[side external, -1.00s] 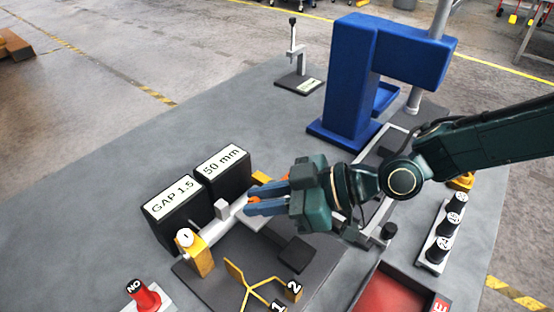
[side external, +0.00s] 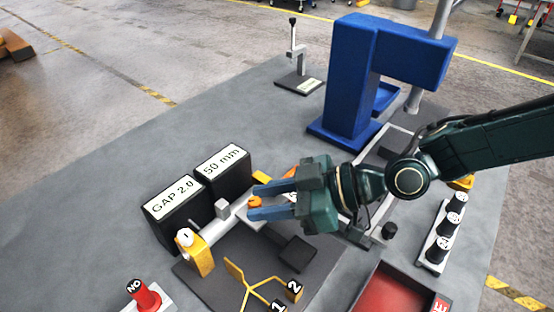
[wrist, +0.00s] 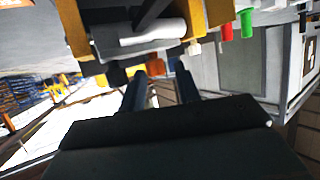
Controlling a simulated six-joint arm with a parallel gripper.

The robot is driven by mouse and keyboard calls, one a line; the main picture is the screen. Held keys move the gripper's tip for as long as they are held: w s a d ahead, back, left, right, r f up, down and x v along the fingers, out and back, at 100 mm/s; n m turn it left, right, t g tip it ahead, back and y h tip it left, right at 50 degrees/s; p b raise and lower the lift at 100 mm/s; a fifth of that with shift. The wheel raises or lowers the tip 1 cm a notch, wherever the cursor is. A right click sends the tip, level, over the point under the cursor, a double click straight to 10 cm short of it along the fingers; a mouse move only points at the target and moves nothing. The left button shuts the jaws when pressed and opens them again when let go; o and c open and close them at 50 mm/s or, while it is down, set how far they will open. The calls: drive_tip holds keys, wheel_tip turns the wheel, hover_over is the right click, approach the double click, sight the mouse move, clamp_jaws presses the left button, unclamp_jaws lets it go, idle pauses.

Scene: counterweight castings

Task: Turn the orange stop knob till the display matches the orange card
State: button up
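The orange stop knob (side external: 254,201) is at the right end of the pale bar of the fixture; it also shows in the wrist view (wrist: 174,66). My gripper (side external: 252,201) has its two blue fingers spread, one on each side of the knob, with a gap visible around it. The black display block (side external: 178,212) reads "GAP 2.0". A second black block (side external: 223,172) reads "50 mm". I cannot make out the orange card; a bit of orange (side external: 292,172) shows behind my gripper, too hidden to identify.
A yellow post with a white knob (side external: 185,238) stands at the bar's left end. A yellow forked stand marked 1 and 2 (side external: 248,283), a red "NO" button (side external: 145,296) and a red tray (side external: 385,300) are in front. A blue press (side external: 350,80) stands behind.

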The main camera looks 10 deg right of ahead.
drive_tip(key=v, duration=0.7)
idle(0.4)
drive_tip(key=shift+d, duration=0.1)
drive_tip(key=s+d+r+m+t+h, duration=0.2)
drive_tip(key=d+r+m+h, duration=0.15)
drive_tip(key=d, duration=0.85)
drive_tip(key=s+d+r+m+t+h, duration=0.1)
drive_tip(key=d+r+m+h, duration=0.3)
drive_tip(key=d, duration=0.8)
drive_tip(key=s+d+m+h, duration=0.5)
drive_tip(key=s+d+m, duration=0.3)
drive_tip(key=s+d, duration=0.7)
drive_tip(key=shift+s+d+r, duration=0.3)
drive_tip(key=shift+d+r, duration=0.15)
drive_tip(key=shift+d, duration=0.6)
